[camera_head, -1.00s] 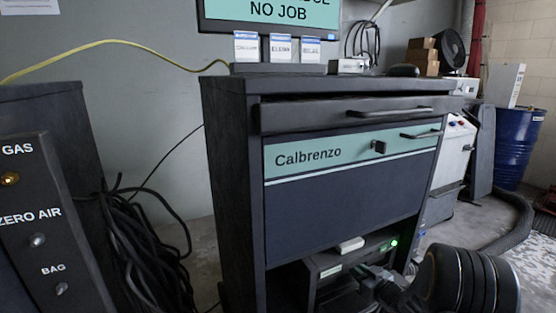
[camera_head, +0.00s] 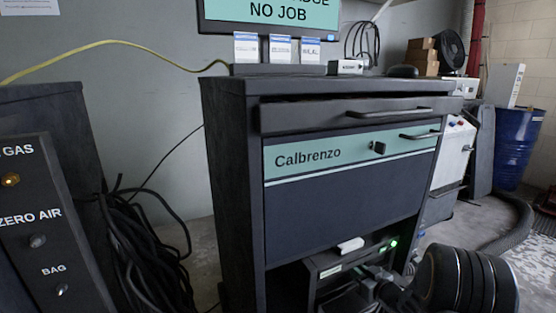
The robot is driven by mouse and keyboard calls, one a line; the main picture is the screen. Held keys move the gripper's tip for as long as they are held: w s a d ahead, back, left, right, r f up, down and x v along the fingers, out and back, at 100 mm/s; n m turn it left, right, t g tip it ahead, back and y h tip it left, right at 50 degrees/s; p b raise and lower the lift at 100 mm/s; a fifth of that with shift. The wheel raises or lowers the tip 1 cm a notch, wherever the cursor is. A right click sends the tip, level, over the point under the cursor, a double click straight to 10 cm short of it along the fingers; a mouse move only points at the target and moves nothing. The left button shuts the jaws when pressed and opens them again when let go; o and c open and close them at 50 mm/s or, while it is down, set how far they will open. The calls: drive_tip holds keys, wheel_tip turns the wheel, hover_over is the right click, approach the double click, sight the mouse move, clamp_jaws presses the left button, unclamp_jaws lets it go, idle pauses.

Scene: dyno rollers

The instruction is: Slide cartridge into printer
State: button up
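The printer (camera_head: 330,270) is a dark box in the open lower bay of the Calbrenzo cabinet. It has a small green light at its right side. A small white block (camera_head: 350,244) lies on its top; I cannot tell what it is. My gripper (camera_head: 372,288) is low in front of the printer's opening, coming in from the right. It is dark against a dark bay, and its fingers are hard to make out. I cannot tell if it is open or shut. I cannot make out a cartridge; the gripper and shadow hide part of the printer's front.
The cabinet (camera_head: 225,180) has a drawer and a Calbrenzo panel (camera_head: 340,205) above the bay. Black cables (camera_head: 145,250) hang at its left beside a gas panel (camera_head: 40,210). A blue barrel (camera_head: 515,150) and a thick hose (camera_head: 510,220) are at the right.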

drive_tip(key=o, duration=0.5)
drive_tip(key=shift+w+r, duration=0.1)
drive_tip(key=shift+r, duration=0.05)
drive_tip(key=p+v, duration=0.4)
drive_tip(key=v, duration=0.9)
wheel_tip(320, 180, up, 27)
drive_tip(key=a+m+g+h+p, duration=0.1)
drive_tip(key=m+g+h+p, duration=0.25)
drive_tip(key=h+p, duration=1.05)
drive_tip(key=s+a+r+g+y+p, duration=0.2)
drive_tip(key=s+a+r+p, duration=0.2)
drive_tip(key=s+r+p, duration=0.1)
drive_tip(key=s+a+r+g+y+p, duration=0.2)
drive_tip(key=s+a+r+y+p, duration=0.1)
drive_tip(key=s+a+r+p, duration=0.2)
drive_tip(key=s+a+r+m+g+y+p, duration=0.1)
drive_tip(key=s+a+r+g+y+p, duration=0.1)
drive_tip(key=s+a+r+g+p, duration=0.1)
drive_tip(key=shift+s+a+r+y+p, duration=0.1)
drive_tip(key=shift+s+a+r+p, duration=0.25)
drive_tip(key=shift+r+p, duration=0.3)
drive_tip(key=shift+s+a+r+y+p, duration=0.1)
drive_tip(key=shift+s+a+r+p, duration=0.15)
drive_tip(key=shift+r+p, duration=0.4)
drive_tip(key=shift+s+a+r+y+p, duration=0.1)
drive_tip(key=shift+s+a+r+p, duration=0.25)
drive_tip(key=shift+p, duration=0.5)
drive_tip(key=shift+d, duration=0.1)
drive_tip(key=shift+c, duration=0.2)
